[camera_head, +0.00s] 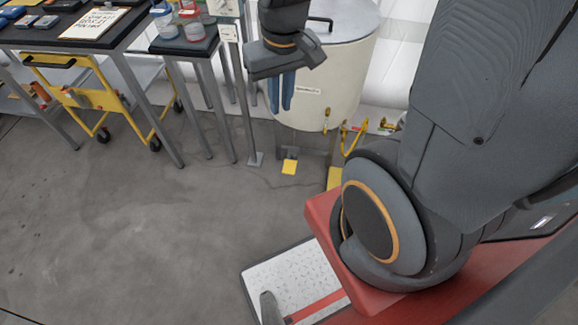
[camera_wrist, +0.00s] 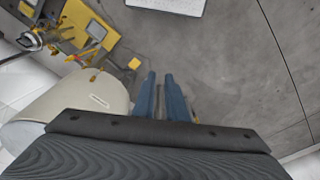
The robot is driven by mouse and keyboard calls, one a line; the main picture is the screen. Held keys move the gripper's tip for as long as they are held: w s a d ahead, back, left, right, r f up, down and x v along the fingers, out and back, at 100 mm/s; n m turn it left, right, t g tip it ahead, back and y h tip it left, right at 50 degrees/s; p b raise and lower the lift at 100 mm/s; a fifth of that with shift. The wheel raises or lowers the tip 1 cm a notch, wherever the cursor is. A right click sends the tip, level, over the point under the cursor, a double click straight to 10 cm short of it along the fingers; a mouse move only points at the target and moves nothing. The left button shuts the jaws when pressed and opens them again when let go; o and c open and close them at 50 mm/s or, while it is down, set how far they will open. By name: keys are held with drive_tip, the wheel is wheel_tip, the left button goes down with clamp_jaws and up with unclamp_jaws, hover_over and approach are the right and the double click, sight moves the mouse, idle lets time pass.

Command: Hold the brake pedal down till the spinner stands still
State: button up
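The spinner is a cream drum (camera_head: 320,85) with a flat lid and a bar handle, standing at the top centre; it also shows at the left of the wrist view (camera_wrist: 85,98). I cannot tell from these frames whether it turns. A small yellow pad (camera_head: 289,167), which looks like the brake pedal, is low in front of the drum; it also shows in the wrist view (camera_wrist: 134,63). My gripper (camera_head: 281,108) has two blue fingers pointing down in front of the drum, above the pad and apart from it. In the wrist view, the fingers (camera_wrist: 160,73) have a narrow, empty gap.
A second yellow piece (camera_head: 333,178) and yellow pipework (camera_head: 354,137) are right of the pad. A post with a foot (camera_head: 255,159), a bench (camera_head: 190,46) and a yellow cart (camera_head: 90,95) stand left. The grey floor (camera_head: 120,220) is clear at lower left.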

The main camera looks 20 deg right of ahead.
drive_tip(key=shift+w+d+f+b, duration=0.1)
drive_tip(key=shift+w+f+b, duration=0.2)
drive_tip(key=shift+f, duration=0.1)
clamp_jaws()
drive_tip(key=n+g+b, duration=0.1)
drive_tip(key=n+b, duration=1)
drive_tip(key=b, duration=3.5)
hover_over(289, 168)
wheel_tip(289, 168, down, 62)
drive_tip(key=shift+f, duration=0.25)
drive_tip(key=shift+d+f, duration=0.1)
drive_tip(key=shift+f, duration=0.05)
wheel_tip(289, 168, down, 14)
drive_tip(key=b, duration=0.7)
